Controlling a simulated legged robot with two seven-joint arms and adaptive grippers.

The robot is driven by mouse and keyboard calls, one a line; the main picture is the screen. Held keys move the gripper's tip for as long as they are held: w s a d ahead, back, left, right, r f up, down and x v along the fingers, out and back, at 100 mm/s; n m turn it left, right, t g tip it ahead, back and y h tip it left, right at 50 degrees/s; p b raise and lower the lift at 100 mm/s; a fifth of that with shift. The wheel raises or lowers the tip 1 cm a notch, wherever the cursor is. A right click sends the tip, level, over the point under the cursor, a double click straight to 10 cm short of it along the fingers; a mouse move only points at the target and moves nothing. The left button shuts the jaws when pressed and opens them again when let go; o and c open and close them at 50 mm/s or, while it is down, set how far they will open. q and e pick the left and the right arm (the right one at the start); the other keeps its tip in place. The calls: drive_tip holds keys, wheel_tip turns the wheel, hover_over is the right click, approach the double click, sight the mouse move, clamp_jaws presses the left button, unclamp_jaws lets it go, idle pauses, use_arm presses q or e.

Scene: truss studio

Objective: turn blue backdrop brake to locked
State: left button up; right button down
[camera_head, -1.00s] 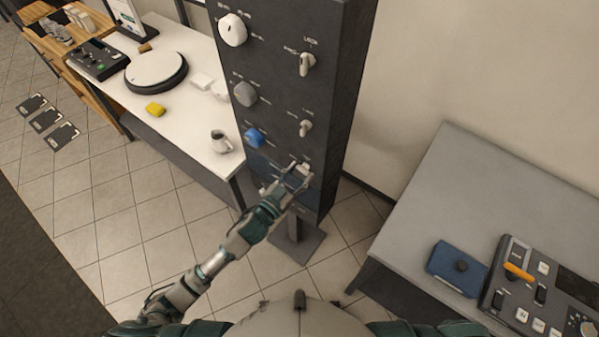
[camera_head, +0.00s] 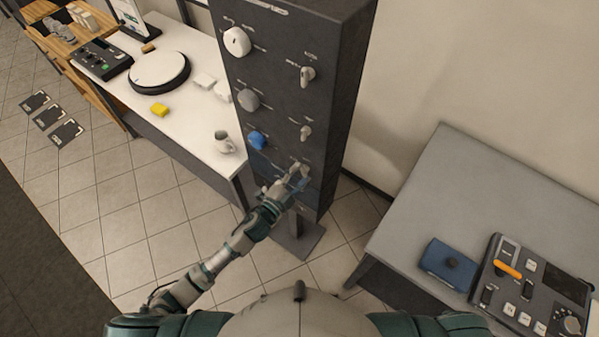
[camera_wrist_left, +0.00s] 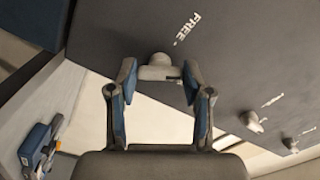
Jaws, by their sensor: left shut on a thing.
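The dark control column (camera_head: 283,105) carries a white, a grey and a blue knob (camera_head: 258,140) on its left side, with small pale brake levers on its right. The lowest lever, in the blue knob's row, is the blue backdrop brake (camera_head: 303,167). My left gripper (camera_head: 292,180) is at this lever and partly covers it. In the left wrist view, the gripper (camera_wrist_left: 157,82) is shut on the pale brake lever (camera_wrist_left: 157,66), one finger each side. The word FREE is printed near it. The lever's exact angle is hard to tell. My right gripper is out of view.
Two other levers (camera_head: 307,75) (camera_head: 306,132) sit above on the same face. A white table (camera_head: 190,120) with a mug (camera_head: 224,142) stands to the left. A grey table (camera_head: 450,190) with a blue box (camera_head: 447,267) and a console (camera_head: 530,290) stands to the right.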

use_arm(q)
drive_tip(key=shift+s+f+m+p, duration=0.15)
drive_tip(key=shift+m+p, duration=0.25)
drive_tip(key=shift+m, duration=1.15)
drive_tip(key=shift+s+f+m+p, duration=0.15)
drive_tip(key=shift+m+p, duration=0.2)
drive_tip(key=shift+m, duration=1.2)
drive_tip(key=shift+w+f, duration=0.1)
drive_tip(key=o, duration=1.2)
drive_tip(key=shift+c, duration=0.2)
drive_tip(key=shift+r, duration=0.2)
drive_tip(key=shift+a, duration=0.1)
drive_tip(key=v, duration=1.2)
